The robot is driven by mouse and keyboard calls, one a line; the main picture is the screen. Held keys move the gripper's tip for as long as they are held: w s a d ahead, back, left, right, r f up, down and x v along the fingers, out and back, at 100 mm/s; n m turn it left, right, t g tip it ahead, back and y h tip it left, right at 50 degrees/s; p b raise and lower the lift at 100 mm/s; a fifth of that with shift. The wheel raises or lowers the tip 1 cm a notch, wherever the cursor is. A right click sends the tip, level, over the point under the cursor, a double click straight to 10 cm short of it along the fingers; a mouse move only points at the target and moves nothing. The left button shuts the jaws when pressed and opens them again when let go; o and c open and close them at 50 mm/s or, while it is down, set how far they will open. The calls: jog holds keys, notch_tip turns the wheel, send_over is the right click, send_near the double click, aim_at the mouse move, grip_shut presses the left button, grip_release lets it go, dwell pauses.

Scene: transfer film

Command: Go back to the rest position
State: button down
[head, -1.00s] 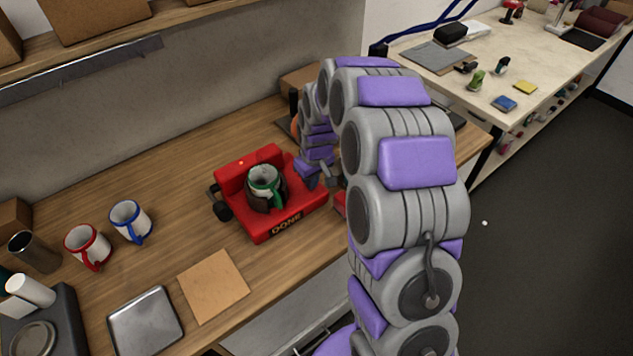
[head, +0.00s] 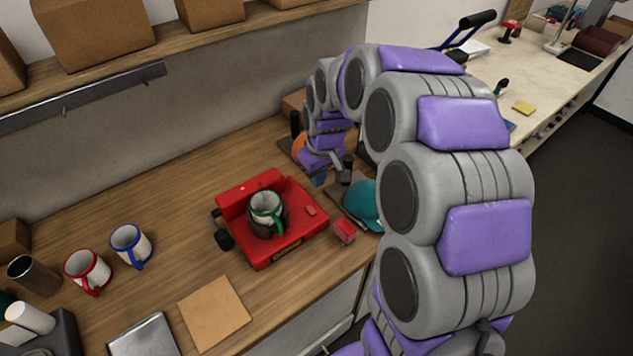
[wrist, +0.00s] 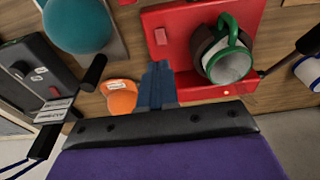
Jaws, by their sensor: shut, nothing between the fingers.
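My gripper (head: 322,180) is raised near the right side of the red press, apart from it, and partly seen behind my own arm in the head view. In the wrist view its dark blue fingers (wrist: 157,82) are together with nothing between them. The red press (head: 318,238) is marked DONE on its front. A white mug with a green rim and handle (head: 265,202) sits upright in the press, inside a dark wrap. The press (wrist: 185,22) and the mug (wrist: 230,65) also show in the wrist view.
Red-handled (head: 88,268) and blue-handled (head: 128,243) mugs stand left. A cork-coloured mat (head: 214,312) lies in front. Boxes (head: 95,30) fill the shelf above.

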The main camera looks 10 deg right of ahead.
jog(key=shift+a, duration=0.1)
dwell(0.3)
jog(key=s+r+m+g, duration=0.1)
jog(key=s+r+m, duration=0.1)
jog(key=s, duration=1.5)
jog(key=s+r+m+g, duration=0.2)
jog(key=s, duration=1.5)
jog(key=shift+s+r+h, duration=0.3)
jog(key=shift+s+r, duration=0.05)
jog(key=shift+r, duration=0.05)
jog(key=shift+s, duration=0.1)
